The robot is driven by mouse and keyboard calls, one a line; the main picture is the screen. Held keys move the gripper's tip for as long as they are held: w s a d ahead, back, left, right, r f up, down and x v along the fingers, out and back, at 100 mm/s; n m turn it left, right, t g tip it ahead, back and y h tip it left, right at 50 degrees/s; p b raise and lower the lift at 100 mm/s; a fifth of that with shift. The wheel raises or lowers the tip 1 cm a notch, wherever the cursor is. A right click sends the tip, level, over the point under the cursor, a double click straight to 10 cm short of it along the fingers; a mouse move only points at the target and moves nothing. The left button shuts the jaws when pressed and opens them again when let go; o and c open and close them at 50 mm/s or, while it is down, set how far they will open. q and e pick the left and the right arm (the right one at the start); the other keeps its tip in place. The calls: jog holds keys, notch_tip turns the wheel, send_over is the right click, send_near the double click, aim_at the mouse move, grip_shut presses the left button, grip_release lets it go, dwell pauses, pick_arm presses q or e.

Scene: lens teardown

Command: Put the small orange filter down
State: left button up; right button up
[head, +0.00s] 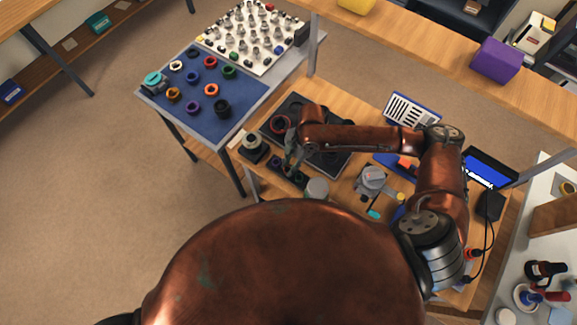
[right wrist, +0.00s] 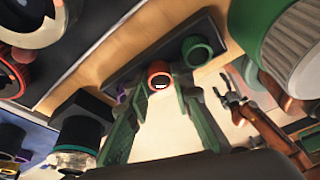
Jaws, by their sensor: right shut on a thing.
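The small orange filter (right wrist: 159,74) is a short ring between the fingertips of my right gripper (right wrist: 156,88), which is shut on it. It is over or in the narrow dark tray (right wrist: 140,62), between a green ring (right wrist: 197,50) and a purple ring (right wrist: 121,95); I cannot tell whether it touches the tray. In the head view my right gripper (head: 291,160) reaches down over that tray and hides the filter. The purple ring (head: 276,161) and green ring (head: 299,177) show on either side.
A lens part on a dark block (head: 251,144) stands close left of the narrow tray. A larger dark tray (head: 334,170) with round parts lies behind it, and a grey canister (head: 317,188) stands to its right. A blue mat (head: 232,88) with several coloured rings lies beyond.

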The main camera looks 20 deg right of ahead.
jog(key=shift+f, duration=0.15)
jog(key=o, duration=0.5)
jog(key=s+p+v, duration=0.1)
jog(key=v, duration=1.1)
jog(key=shift+w, duration=0.45)
